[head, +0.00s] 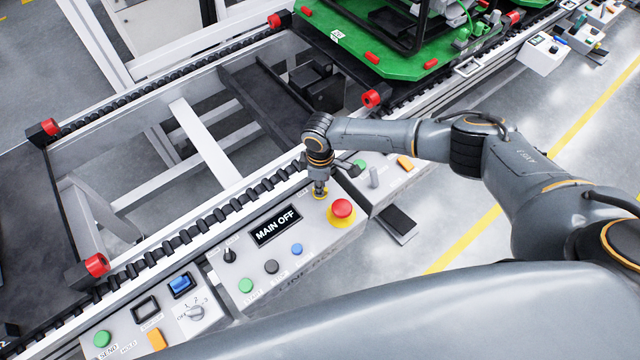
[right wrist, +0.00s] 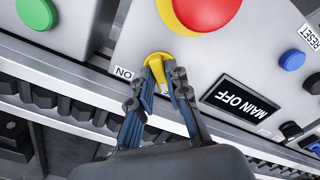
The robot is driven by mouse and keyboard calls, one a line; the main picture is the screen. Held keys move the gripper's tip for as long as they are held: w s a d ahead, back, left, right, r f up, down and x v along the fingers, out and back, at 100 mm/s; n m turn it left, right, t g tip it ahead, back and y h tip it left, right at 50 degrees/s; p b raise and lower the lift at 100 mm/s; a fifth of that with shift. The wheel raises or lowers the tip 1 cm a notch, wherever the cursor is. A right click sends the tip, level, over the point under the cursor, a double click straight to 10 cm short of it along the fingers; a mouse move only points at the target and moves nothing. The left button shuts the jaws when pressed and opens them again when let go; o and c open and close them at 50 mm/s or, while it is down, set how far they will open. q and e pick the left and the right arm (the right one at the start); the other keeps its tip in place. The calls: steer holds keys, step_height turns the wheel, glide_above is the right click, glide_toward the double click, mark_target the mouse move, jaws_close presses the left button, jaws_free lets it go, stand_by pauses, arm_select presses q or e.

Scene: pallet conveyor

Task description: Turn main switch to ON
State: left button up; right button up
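The yellow main switch (head: 320,196) is at the far end of the grey control panel, beside the red emergency button (head: 342,208). It also shows in the right wrist view (right wrist: 158,57), near an ON label. The panel's display (head: 275,227) reads MAIN OFF. My right gripper (head: 319,188) points down at the switch. In the right wrist view its fingers (right wrist: 164,76) are drawn close together, on either side of the switch's handle, and appear shut on it. The fingertips partly hide the handle, so its exact angle is unclear. My left gripper is out of view.
The panel also carries a black selector (head: 230,255), a green button (head: 246,286) and a blue button (head: 296,249). A neighbouring control box (head: 395,180) stands beyond. The roller conveyor (head: 190,233) runs alongside, with a green pallet (head: 415,62) further back.

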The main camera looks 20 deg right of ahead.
jaws_close()
steer(key=m+p, duration=0.3)
steer(key=shift+r, duration=0.15)
steer(key=m+p, duration=0.3)
steer(key=m, duration=0.3)
steer(key=m+p, duration=0.2)
steer(key=m, duration=0.2)
steer(key=shift+a+p, duration=0.1)
steer(key=shift+p, duration=0.3)
steer(key=shift+m+p, duration=0.8)
steer(key=shift+m, duration=1.6)
steer(key=shift+w, duration=0.1)
